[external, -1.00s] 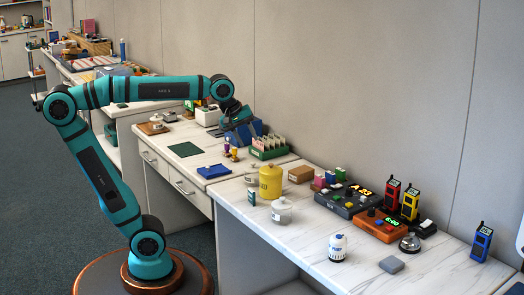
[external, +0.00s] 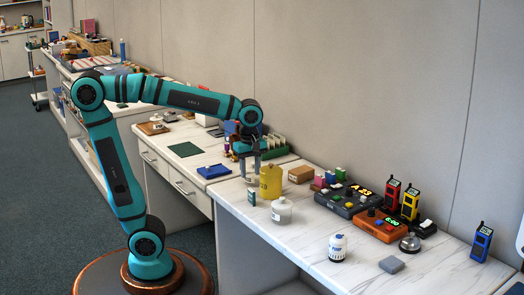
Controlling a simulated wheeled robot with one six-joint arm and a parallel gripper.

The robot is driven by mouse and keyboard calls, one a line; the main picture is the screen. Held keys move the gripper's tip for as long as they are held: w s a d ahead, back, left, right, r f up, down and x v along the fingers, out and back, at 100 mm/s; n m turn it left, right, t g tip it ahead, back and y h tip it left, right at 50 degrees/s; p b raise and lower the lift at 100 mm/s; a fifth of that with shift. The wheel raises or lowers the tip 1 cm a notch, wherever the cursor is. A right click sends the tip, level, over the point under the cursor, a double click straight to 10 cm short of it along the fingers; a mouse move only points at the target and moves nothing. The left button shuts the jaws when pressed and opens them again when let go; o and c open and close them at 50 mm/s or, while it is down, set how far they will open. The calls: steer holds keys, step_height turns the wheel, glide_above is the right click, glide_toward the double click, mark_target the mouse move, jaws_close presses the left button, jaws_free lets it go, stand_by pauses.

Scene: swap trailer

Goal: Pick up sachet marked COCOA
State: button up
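A green box (external: 277,149) stands on the counter against the wall, behind my gripper. It holds a row of upright pale packets, now largely hidden by my wrist. They may be sachets, but no marking can be read, so I cannot tell which one is COCOA. My gripper (external: 249,174) points down in front of the box, left of the yellow canister. Its two fingers look apart with nothing visible between them. I cannot tell its exact height above the counter.
A yellow canister (external: 270,182) stands close to the right of my gripper, with a lidded white jar (external: 281,211) in front. A blue tray (external: 213,171) and a dark green mat (external: 185,149) lie to the left.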

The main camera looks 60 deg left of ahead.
mark_target(251, 190)
steer(key=shift+w+d+f, duration=0.1)
steer(key=shift+f, duration=4.55)
jaws_close()
